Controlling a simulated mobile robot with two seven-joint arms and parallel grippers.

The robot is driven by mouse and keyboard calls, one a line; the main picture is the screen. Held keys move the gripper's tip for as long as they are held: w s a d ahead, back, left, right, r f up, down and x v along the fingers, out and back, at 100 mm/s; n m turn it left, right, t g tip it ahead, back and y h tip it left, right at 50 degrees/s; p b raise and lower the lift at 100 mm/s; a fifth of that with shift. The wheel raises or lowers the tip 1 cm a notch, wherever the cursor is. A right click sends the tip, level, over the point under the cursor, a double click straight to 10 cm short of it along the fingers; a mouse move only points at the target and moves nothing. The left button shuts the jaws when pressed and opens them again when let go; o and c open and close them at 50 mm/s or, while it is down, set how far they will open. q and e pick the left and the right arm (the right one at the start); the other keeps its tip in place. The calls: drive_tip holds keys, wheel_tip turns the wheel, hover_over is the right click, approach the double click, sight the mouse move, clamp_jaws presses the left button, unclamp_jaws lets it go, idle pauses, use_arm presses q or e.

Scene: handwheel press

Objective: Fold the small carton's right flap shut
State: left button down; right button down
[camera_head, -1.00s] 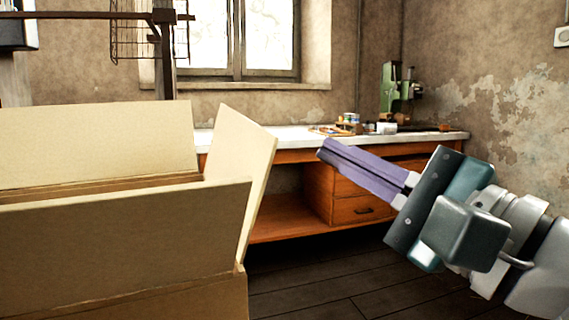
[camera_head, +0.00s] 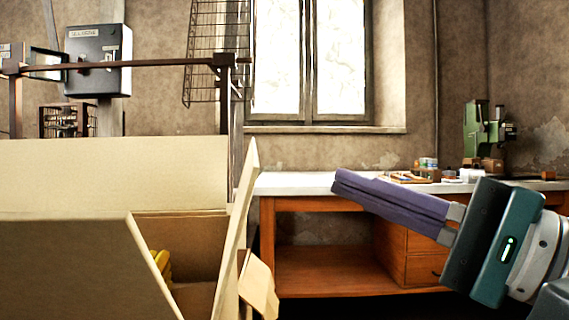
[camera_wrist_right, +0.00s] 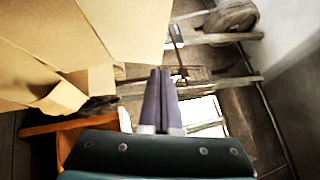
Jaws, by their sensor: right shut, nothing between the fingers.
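An open tan carton (camera_head: 110,175) fills the left of the head view, its flaps raised. Its right flap (camera_head: 238,225) stands up, seen nearly edge-on and leaning slightly outward at the top. The near flap (camera_head: 70,265) hides much of the inside. My right gripper (camera_head: 338,182) is shut and empty, its purple fingers pointing left toward the right flap, with a visible gap between them in the picture. In the right wrist view the fingers (camera_wrist_right: 160,75) lie together, and carton board (camera_wrist_right: 110,30) shows at the upper left. My left gripper is out of view.
Something yellow (camera_head: 162,265) shows inside the carton. A small tan board piece (camera_head: 258,288) sticks out beyond the right flap; what it belongs to is unclear. A wooden workbench (camera_head: 320,268) with a pale top stands behind. A dark rail (camera_head: 150,63) runs behind the carton.

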sight(239, 201)
drive_tip(key=w+a+r, duration=0.2)
drive_tip(key=a, duration=0.5)
